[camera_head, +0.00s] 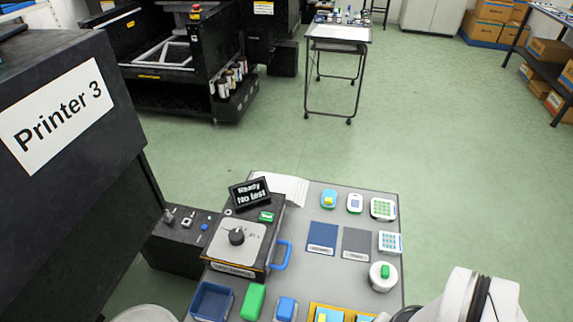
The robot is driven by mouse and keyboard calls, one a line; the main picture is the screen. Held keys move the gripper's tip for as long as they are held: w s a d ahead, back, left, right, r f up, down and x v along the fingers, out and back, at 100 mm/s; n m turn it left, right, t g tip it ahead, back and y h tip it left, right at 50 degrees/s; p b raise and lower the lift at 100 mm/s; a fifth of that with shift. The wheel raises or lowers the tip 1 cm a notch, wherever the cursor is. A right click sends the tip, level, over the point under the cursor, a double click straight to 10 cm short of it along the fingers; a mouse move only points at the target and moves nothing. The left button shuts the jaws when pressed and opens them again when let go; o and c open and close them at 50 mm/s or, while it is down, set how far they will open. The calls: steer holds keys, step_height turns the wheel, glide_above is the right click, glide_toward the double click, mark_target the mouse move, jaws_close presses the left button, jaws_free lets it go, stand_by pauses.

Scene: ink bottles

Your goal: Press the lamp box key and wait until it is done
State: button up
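The lamp box (272,238) stands on the grey table near the bottom middle. It is dark, with a light plate and a black round knob (236,237) on top and a blue handle (281,255) on its right side. A small green key (266,216) sits on its top near the far right corner; nothing touches it. A black display (249,193) at its far edge reads "Ready" and "No test". White parts of my arm show at the bottom right; my gripper is not in view.
The grey table (330,269) also holds a blue pad (322,238), a grey pad (357,244), a white round pot with a green top (383,276), small white cards, a blue tray (211,301) and a green block (253,302). A Printer 3 cabinet (60,130) stands left.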

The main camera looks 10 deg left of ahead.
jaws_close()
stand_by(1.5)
